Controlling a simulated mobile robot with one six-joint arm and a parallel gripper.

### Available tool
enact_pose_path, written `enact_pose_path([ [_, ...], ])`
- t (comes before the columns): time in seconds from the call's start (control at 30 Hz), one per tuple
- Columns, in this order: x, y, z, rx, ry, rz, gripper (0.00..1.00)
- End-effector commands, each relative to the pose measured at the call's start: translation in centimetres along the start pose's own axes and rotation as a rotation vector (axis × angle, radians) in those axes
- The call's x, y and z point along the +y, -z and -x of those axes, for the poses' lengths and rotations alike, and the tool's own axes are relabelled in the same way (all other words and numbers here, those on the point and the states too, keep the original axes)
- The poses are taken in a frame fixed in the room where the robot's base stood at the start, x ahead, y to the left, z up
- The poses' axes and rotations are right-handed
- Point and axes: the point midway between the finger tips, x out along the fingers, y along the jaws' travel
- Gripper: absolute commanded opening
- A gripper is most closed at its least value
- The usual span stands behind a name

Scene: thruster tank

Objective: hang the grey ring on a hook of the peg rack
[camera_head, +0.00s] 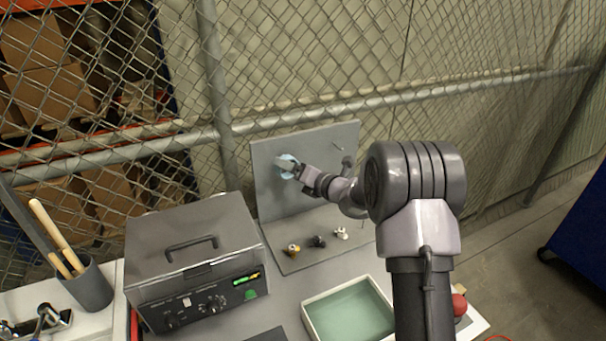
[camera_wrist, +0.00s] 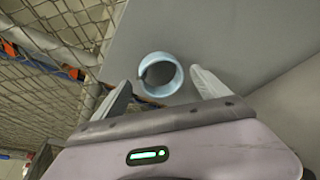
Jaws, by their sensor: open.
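The ring, pale blue-grey in the pictures, shows in the wrist view (camera_wrist: 164,91) in front of the grey board. My gripper (camera_wrist: 161,77) is open, with one finger on each side of the ring; whether either touches it is unclear. In the head view the ring (camera_head: 288,174) is a small pale shape at the upright board of the peg rack (camera_head: 275,193), partly hidden by my gripper (camera_head: 284,164). A thin hook (camera_head: 338,147) stands out at the board's upper right. I cannot tell whether a hook passes through the ring.
A grey box with a handle (camera_head: 192,250) stands left. A green-lined tray (camera_head: 350,312) lies in front. Wire fence (camera_head: 300,60) runs behind.

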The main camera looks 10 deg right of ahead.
Motion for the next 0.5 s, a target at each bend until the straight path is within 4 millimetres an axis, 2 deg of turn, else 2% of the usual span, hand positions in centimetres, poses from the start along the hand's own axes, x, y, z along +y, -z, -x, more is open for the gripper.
enact_pose_path([
  [0.17,0.1,-0.3,4.1,-0.002,0.003,-0.002,0.85],
  [0.4,0.1,-0.3,11.2,-0.002,0.003,-0.002,0.85],
  [0.5,0.1,-0.2,13.7,-0.003,0.002,-0.002,0.85],
])
